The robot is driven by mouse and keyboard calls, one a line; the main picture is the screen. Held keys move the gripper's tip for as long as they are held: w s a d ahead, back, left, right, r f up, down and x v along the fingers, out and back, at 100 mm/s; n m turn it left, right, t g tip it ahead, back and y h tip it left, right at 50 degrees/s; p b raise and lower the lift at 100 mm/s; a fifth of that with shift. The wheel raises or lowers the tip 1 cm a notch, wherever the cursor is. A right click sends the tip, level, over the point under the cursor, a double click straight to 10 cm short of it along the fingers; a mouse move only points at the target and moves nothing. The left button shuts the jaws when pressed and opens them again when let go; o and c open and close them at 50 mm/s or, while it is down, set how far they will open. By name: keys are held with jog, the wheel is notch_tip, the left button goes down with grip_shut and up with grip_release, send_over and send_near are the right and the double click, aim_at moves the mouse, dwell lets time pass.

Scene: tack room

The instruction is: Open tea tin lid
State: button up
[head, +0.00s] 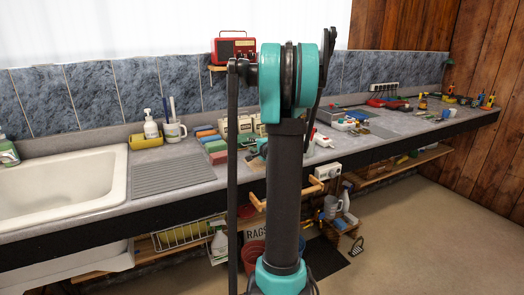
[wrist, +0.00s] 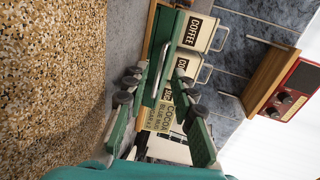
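My gripper (wrist: 160,86) is open, its two green fingers with dark pads spread apart. Between and beyond the fingertips is a green panel (wrist: 172,45) with a pale metal bar handle; I cannot tell whether it is the tea tin's lid. No label clearly reads TEA. In the head view cream tins (head: 240,126) stand at the back of the counter, partly behind my arm, which hides my gripper there.
Coloured blocks (head: 212,142) lie left of the tins. A red radio (head: 234,46) sits on a small shelf above; it also shows in the wrist view (wrist: 294,90). A grey drainboard (head: 172,174) and white sink (head: 62,190) are further left. Speckled surface fills the wrist view's left.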

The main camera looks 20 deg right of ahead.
jog(key=shift+s+d+f, duration=0.1)
jog(key=shift+s+f, duration=0.05)
jog(key=shift+s, duration=0.05)
jog(key=v, duration=0.8)
jog(key=shift+s, duration=0.4)
